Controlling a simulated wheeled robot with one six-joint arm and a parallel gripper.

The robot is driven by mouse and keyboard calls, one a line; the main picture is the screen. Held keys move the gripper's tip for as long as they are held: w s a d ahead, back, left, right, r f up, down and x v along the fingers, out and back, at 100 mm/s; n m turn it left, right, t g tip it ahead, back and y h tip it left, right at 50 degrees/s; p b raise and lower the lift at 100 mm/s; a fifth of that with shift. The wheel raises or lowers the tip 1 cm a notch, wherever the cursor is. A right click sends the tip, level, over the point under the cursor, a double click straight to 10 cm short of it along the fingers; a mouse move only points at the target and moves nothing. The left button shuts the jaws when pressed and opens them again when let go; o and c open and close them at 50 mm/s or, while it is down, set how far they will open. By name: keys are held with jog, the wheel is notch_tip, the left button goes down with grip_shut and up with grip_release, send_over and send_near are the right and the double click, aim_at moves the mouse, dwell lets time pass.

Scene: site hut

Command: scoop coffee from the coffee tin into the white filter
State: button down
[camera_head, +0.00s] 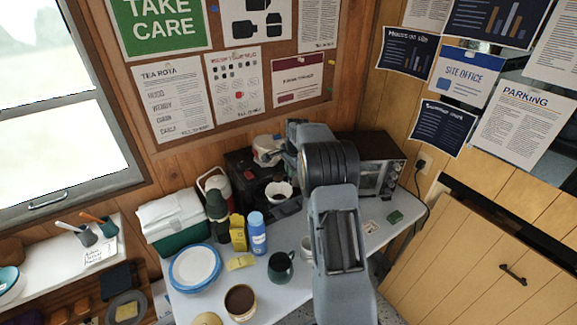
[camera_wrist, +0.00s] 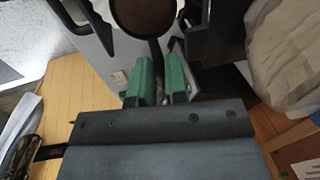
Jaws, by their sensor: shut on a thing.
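My gripper (camera_wrist: 160,82) has green fingers shut on the dark handle of the scoop (camera_wrist: 157,50). The round bowl of the scoop shows at the top of the wrist view, with brown coffee (camera_wrist: 145,14) in it. In the head view my arm reaches to the coffee maker at the back, and the fingers and scoop cannot be made out there. The white filter (camera_head: 279,188) sits at the front of the black coffee maker (camera_head: 247,172), just left of my arm. The coffee tin (camera_head: 240,301), open with brown coffee inside, stands at the front of the table, away from my gripper.
A blue-rimmed plate stack (camera_head: 195,268), dark green mug (camera_head: 281,267), blue bottle (camera_head: 257,233), yellow carton (camera_head: 238,231) and green flask (camera_head: 217,213) stand left of my arm. A microwave (camera_head: 372,168) stands behind right. A pale rounded thing (camera_wrist: 290,55) is close at right in the wrist view.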

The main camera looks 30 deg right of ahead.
jog(key=f+t+b, duration=0.1)
jog(key=t, duration=0.2)
jog(key=s+f+t+b, duration=0.1)
jog(key=t, duration=0.2)
jog(key=f+t+y+b, duration=0.1)
jog(key=t+b, duration=0.1)
jog(key=t, duration=0.1)
jog(key=shift+s+d+f+t, duration=0.1)
jog(key=shift+s+d+t, duration=0.1)
jog(key=shift+s+t, duration=0.1)
jog(key=shift+b, duration=0.55)
jog(key=shift+t+b, duration=0.6)
jog(key=shift+b, duration=0.55)
jog(key=shift+r, duration=0.35)
